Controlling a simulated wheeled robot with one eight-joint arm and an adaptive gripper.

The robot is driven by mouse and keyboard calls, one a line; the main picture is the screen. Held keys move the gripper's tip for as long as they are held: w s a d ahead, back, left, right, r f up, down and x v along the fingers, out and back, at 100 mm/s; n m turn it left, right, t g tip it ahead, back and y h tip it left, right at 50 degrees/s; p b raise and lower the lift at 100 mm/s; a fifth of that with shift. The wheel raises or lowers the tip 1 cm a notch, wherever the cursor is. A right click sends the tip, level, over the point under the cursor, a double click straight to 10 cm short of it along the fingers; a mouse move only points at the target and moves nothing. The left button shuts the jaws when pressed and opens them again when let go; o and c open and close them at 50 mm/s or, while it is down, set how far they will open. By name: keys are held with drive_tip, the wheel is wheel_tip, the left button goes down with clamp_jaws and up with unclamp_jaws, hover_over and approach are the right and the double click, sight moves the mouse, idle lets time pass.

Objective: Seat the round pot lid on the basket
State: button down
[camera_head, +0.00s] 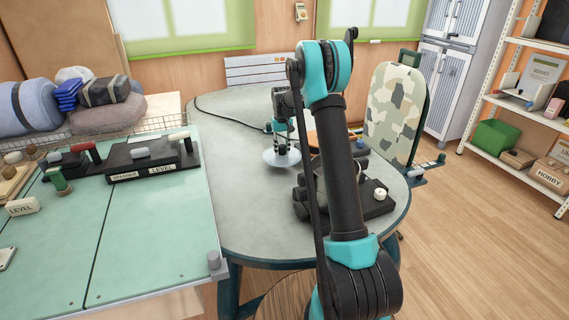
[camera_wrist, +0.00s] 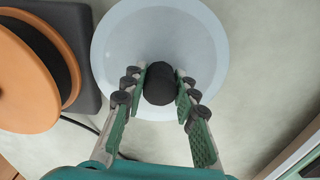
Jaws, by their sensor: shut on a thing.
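The round pot lid (camera_wrist: 205,40) is a pale disc with a black knob (camera_wrist: 160,82) in the middle. In the head view the lid (camera_head: 271,158) is at the round grey table, below my gripper (camera_head: 282,149). In the wrist view the fingers of my gripper (camera_wrist: 161,86) are shut on the knob from both sides. I cannot tell whether the lid touches the table or hangs just above it. A wire basket (camera_head: 152,124) with cushions and rolls in and around it stands at the back left; I cannot tell whether it is the task's basket.
An orange spool (camera_wrist: 17,95) on a dark base is close left of the lid in the wrist view. Dark equipment (camera_head: 375,207) stands on the round table (camera_head: 240,215), partly behind my arm. A green-topped bench (camera_head: 140,235) holds tools at left. The table's left part is clear.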

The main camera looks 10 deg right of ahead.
sight(282, 146)
drive_tip(key=shift+r, duration=1.55)
